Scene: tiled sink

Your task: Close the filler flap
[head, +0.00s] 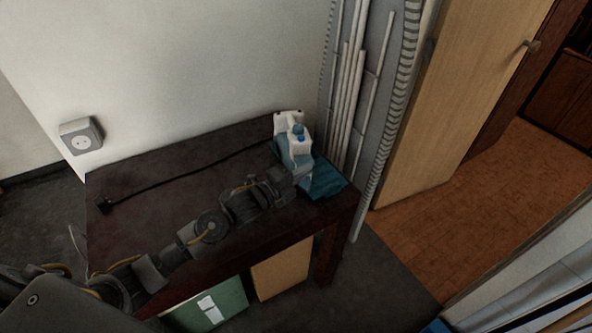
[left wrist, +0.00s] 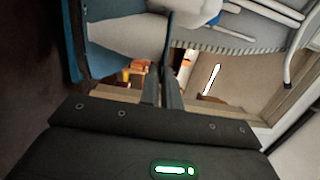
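A white and teal steam iron (head: 296,153) stands at the far right corner of the dark table, with blue parts (head: 298,130) on its top. I cannot make out a filler flap or tell whether it is open. My left gripper (head: 303,178) is at the near side of the iron; its fingertips are hard to see in the head view. Contact cannot be told. My right gripper is not in view.
A teal piece (head: 330,182) lies beside the iron on the table (head: 160,165). A black cord runs left to a plug (head: 103,204). Boxes (head: 281,271) stand under the table. A wall socket (head: 82,137) is at left.

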